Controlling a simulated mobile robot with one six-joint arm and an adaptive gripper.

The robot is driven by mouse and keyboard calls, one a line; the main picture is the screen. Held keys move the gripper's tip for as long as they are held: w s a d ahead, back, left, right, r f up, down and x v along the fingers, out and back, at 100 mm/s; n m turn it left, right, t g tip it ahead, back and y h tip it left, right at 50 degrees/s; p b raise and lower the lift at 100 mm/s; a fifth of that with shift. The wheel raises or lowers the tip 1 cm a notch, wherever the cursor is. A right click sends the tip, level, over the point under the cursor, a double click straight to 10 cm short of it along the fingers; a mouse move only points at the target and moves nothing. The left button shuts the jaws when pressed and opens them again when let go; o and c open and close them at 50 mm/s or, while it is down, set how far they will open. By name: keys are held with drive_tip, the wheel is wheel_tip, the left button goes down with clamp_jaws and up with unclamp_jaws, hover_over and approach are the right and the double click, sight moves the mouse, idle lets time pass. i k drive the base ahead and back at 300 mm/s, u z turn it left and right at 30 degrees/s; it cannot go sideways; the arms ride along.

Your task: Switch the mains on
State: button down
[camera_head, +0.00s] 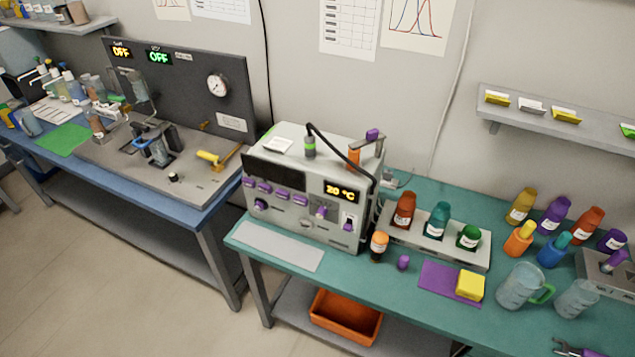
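No switch can be read as the mains from here. A grey bench machine (312,187) stands on the teal bench with a lit display (341,191) reading 20 °C. Its front has a row of purple buttons, purple knobs and a purple switch (348,224) on a pale plate at lower right; the switch's position is too small to tell. A dark upright panel (185,85) on the blue bench at left has an orange OFF display (122,51) and a green OFF display (159,56); their labels are not clearly readable.
A yellow-handled lever (210,158) and a gauge (217,85) are on the left rig. Bottles in a rack (440,243), a yellow block (469,285) and beakers stand right of the machine. An orange bin (346,316) sits below. Floor at lower left is clear.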

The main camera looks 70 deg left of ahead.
sight(347, 228)
drive_tip(key=u, duration=4.9)
drive_tip(key=i, duration=0.1)
drive_tip(key=z, duration=2.65)
drive_tip(key=k, duration=0.65)
drive_tip(key=u, duration=0.1)
drive_tip(key=i, duration=0.5)
drive_tip(key=z, duration=0.05)
